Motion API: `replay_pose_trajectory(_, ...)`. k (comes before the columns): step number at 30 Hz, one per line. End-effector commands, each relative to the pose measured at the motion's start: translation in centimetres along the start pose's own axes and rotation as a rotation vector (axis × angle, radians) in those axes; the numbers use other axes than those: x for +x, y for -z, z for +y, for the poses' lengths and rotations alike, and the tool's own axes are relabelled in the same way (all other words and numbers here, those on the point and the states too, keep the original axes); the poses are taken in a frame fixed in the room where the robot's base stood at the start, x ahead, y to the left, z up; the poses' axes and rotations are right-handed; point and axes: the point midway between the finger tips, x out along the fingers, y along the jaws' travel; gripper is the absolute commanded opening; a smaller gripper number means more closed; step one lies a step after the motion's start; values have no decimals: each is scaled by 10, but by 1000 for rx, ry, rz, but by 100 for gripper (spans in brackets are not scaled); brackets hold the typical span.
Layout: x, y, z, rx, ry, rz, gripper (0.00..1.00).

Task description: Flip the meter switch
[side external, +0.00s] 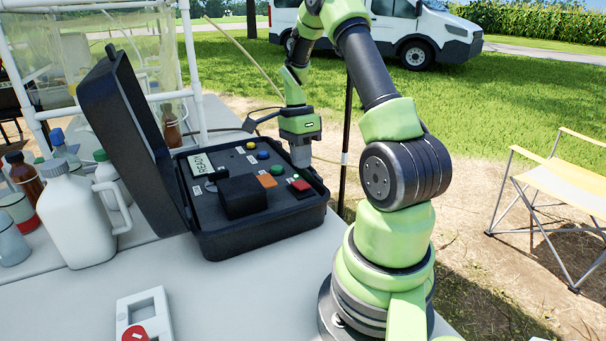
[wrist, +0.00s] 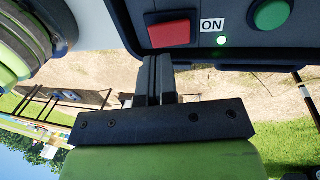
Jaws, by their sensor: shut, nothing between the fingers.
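The meter is a black case (side external: 265,241) with its lid (side external: 125,140) open, standing on the table. Its red switch (side external: 301,185) is at the panel's right side. In the wrist view the red switch (wrist: 170,31) sits beside an "ON" label (wrist: 212,26) and a glowing green light (wrist: 221,41). The display (side external: 201,164) reads "READY". My gripper (side external: 301,160) is above the panel near the switch, pointing down. In the wrist view my gripper (wrist: 157,63) is shut and empty, its tips just below the switch. I cannot tell whether they touch it.
A black block (side external: 241,196), an orange part (side external: 266,180) and several coloured buttons sit on the panel. A white jug (side external: 75,215) and bottles stand left of the case. A white box with a red knob (side external: 144,318) is at the front.

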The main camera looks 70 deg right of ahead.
Motion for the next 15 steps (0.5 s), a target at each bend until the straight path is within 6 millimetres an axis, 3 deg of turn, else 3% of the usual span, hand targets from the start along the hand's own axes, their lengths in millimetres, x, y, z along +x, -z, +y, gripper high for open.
replay_pose_trajectory(6, 31, 0, 0, 1, -4, 0, 0)
replay_pose_trajectory(15, 40, 0, 0, 1, 1, 1, 0)
